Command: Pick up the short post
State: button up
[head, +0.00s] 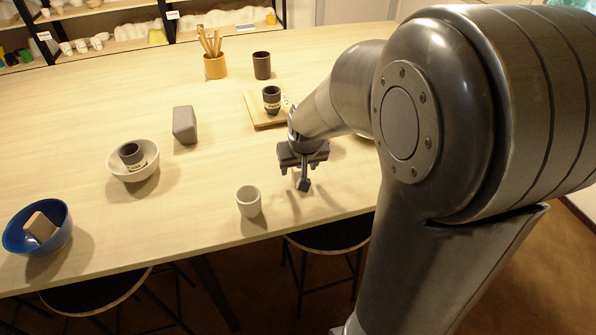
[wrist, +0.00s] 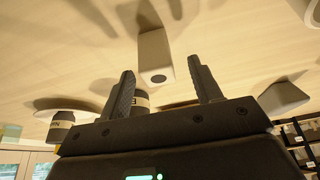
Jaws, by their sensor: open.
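The short post appears to be the pale, blocky piece (wrist: 152,45) with a dark round hole in its end, in the wrist view. There it shows between the two fingers of my gripper (wrist: 162,70), beyond them. The fingers are apart and hold nothing. In the head view my gripper (head: 303,184) hangs low over the table, behind and right of a white cup (head: 249,204). I cannot make out the post in the head view; my arm probably hides it.
A grey block (head: 184,127) stands on the table (head: 90,110). Behind my gripper, another labelled cup (head: 271,97) is on a board (head: 262,120).

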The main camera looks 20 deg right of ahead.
aim_at(298, 170)
jog(key=shift+x, duration=1.9)
jog(key=shift+d, duration=0.15)
jog(key=c, duration=1.1)
jog(key=shift+r, duration=0.15)
